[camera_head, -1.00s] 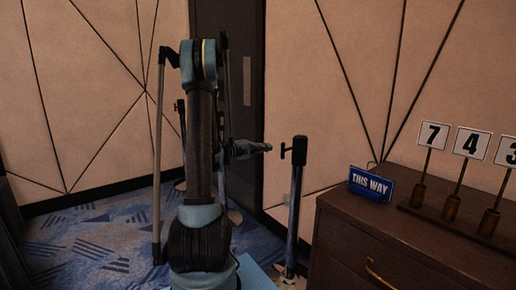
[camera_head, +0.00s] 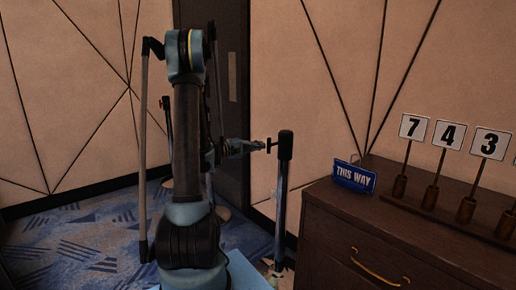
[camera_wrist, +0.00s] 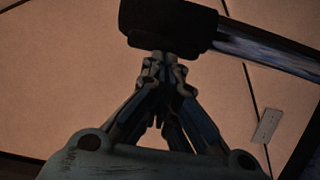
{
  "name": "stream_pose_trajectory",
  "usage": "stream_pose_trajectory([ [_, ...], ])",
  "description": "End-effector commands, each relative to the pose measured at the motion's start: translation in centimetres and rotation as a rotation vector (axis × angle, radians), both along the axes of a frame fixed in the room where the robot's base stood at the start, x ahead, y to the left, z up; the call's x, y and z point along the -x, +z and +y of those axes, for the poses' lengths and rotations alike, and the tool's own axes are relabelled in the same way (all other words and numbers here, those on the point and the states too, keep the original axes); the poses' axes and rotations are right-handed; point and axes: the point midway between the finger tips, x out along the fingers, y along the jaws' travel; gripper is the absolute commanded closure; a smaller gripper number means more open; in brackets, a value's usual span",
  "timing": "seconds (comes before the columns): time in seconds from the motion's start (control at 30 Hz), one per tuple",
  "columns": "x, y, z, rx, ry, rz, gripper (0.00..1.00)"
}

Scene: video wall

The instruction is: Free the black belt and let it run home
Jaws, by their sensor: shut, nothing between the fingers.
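A dark post with a black head (camera_head: 285,143) stands left of the dresser. A small black T-shaped piece (camera_head: 269,145) sticks out from the left side of its head. My gripper (camera_head: 259,144) is shut and empty, its tips right at this piece; I cannot tell whether they touch. In the wrist view the shut fingertips (camera_wrist: 168,60) meet the underside of the black post head (camera_wrist: 165,20) in the picture, and the post's shaft (camera_wrist: 265,45) runs off to the right. I cannot make out a stretched black belt in either view.
A brown dresser (camera_head: 345,230) stands at the right, close to the post. It holds a blue THIS WAY sign (camera_head: 354,178) and a row of number cards (camera_head: 450,134). Another post (camera_head: 167,135) stands behind my arm at the left. Blue patterned carpet lies at the left.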

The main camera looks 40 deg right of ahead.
Motion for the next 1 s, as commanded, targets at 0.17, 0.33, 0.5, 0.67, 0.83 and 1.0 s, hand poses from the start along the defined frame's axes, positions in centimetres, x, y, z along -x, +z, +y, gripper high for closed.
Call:
stream_pose_trajectory([
  [0.17,-1.5,-0.1,1.1,0.0,0.001,0.001,1.0],
  [0.33,-2.7,-0.1,3.7,0.0,0.003,0.001,1.0],
  [0.5,-3.3,-0.1,6.4,0.0,0.0,0.001,1.0],
  [0.67,-3.7,-0.1,8.6,0.0,-0.005,0.001,1.0],
  [0.83,-4.1,-0.1,10.3,0.0,-0.006,0.001,1.0],
  [1.0,-4.2,-0.1,11.0,0.0,-0.008,0.001,1.0],
])
